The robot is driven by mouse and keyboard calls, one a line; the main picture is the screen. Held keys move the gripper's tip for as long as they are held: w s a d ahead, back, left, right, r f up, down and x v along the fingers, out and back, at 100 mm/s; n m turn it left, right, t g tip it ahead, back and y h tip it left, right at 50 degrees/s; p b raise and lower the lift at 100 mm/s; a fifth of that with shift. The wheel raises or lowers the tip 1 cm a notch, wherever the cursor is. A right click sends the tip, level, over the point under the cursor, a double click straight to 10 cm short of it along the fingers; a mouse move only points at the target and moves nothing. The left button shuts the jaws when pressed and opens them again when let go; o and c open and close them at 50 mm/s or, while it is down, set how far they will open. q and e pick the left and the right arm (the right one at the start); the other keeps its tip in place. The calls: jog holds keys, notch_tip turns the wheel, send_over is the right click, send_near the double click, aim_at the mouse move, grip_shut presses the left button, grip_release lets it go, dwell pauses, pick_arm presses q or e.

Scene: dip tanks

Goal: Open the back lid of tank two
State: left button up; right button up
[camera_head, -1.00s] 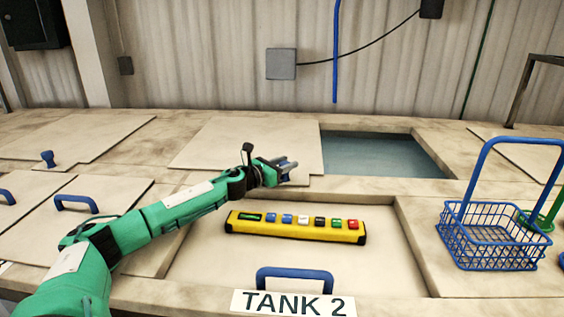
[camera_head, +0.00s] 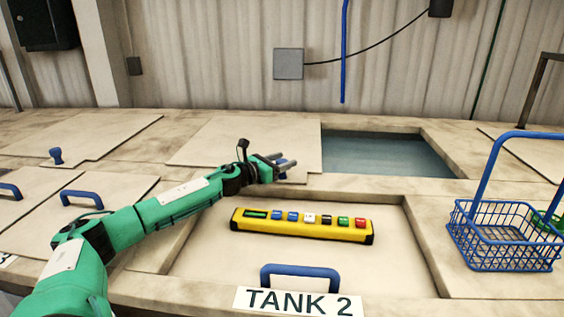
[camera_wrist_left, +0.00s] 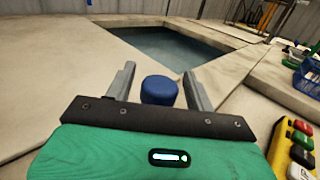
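The back lid of tank two (camera_head: 225,142) is a flat pale panel lying to the left of an open rectangular gap. Blue-grey liquid (camera_head: 385,155) shows in the gap. My left gripper (camera_head: 286,166) is over the lid's front right corner. In the left wrist view, a round blue knob (camera_wrist_left: 159,90) stands between the fingers of my left gripper (camera_wrist_left: 158,82), with space on both sides, so the gripper is open. The knob is mostly hidden by the fingers in the head view. My right gripper is not in view.
A yellow button bar (camera_head: 302,225) lies on the front lid, behind the blue handle (camera_head: 300,270) and the TANK 2 label (camera_head: 298,302). A blue wire basket (camera_head: 505,235) stands at the right. Another lid with a blue knob (camera_head: 56,156) is at the left.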

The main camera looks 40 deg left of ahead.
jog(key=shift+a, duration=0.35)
